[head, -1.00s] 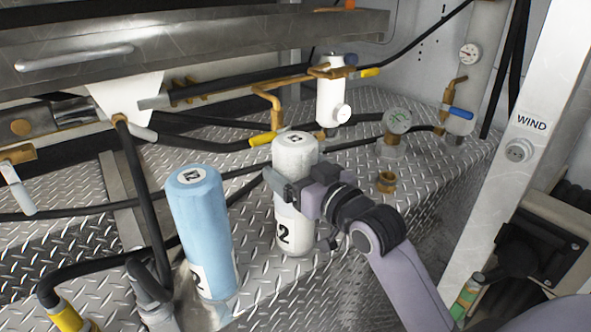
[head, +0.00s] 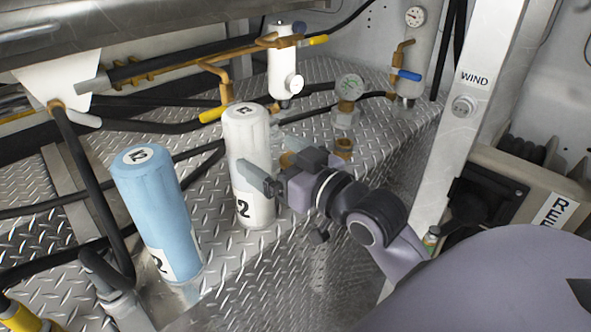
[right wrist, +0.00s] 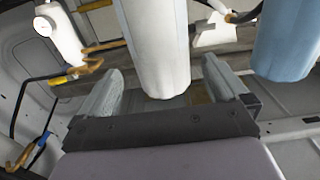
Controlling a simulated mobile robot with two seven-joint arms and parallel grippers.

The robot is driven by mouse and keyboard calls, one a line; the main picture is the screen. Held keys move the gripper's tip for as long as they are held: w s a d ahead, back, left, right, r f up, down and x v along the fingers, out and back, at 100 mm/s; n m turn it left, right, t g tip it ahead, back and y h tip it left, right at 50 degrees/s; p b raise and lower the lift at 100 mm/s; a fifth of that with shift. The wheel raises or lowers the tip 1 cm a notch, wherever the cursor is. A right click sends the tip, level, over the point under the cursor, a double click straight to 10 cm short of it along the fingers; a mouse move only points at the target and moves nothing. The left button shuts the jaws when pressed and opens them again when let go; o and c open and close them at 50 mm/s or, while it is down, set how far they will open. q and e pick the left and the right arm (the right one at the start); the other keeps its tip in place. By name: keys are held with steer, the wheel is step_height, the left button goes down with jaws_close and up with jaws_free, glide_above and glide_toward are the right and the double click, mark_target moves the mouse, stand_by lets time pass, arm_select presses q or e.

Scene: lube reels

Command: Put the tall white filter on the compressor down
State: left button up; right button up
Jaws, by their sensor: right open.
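The tall white filter (head: 250,130), with a black 2 low on its side, stands upright on the diamond-plate deck (head: 218,250). My right gripper (head: 264,162) is open at the filter's right side. One finger crosses in front of the filter's lower half and the other is on its far right side. In the right wrist view the white filter (right wrist: 155,45) shows between the two spread fingers (right wrist: 160,90), with gaps on both sides. The part of the filter behind the near finger is hidden. My left gripper is out of view.
A blue filter (head: 155,205) stands just left of the white one. Behind are a small white cylinder (head: 282,65), brass pipes and a gauge (head: 350,87). A brass fitting (head: 343,148) sits close behind my right gripper. Black hoses (head: 95,190) run along the left.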

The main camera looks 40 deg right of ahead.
steer(key=shift+s+p, duration=1.5)
steer(key=shift+s, duration=0.9)
steer(key=s+a+f+g, duration=0.2)
steer(key=s+f, duration=0.1)
steer(key=f, duration=0.7)
steer(key=s+a+f+g, duration=0.2)
steer(key=s+f+g, duration=0.1)
steer(key=f, duration=0.8)
steer(key=s+a+f+g, duration=0.2)
steer(key=s+f, duration=0.2)
steer(key=f, duration=0.6)
steer(key=shift+s+f+n, duration=0.2)
steer(key=shift+f+n, duration=0.15)
steer(key=shift+n, duration=0.05)
